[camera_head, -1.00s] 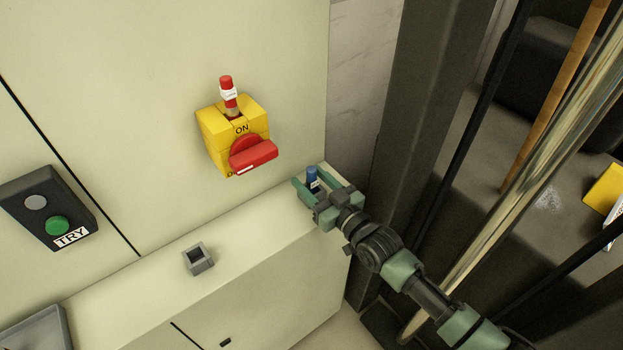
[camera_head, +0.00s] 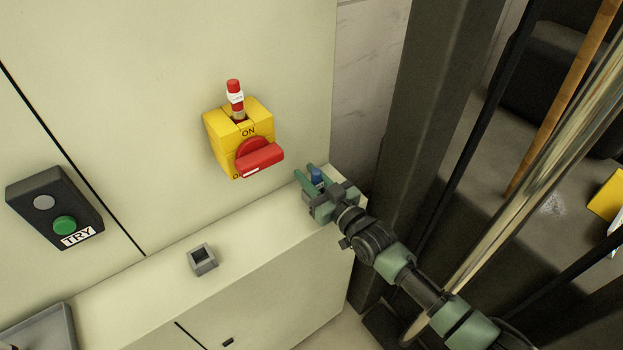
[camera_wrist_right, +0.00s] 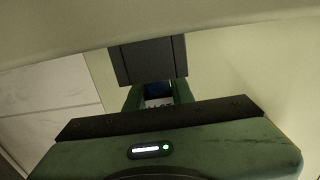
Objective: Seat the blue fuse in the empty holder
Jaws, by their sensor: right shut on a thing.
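The blue fuse (camera_head: 317,176) is at the right end of the cabinet ledge, between the fingers of my right gripper (camera_head: 311,178). The right gripper is shut on it. In the right wrist view, only a little blue and a pale label of the fuse (camera_wrist_right: 159,102) show between the green fingers; its lower end is hidden. The empty holder (camera_head: 203,260), a small grey square socket with a dark opening, sits on the ledge to the left of the gripper. My left gripper is out of view.
A dark button box (camera_head: 54,207) and a grey tray (camera_head: 42,330) are at left. A dark grey block (camera_wrist_right: 148,62) shows beyond the right fingers.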

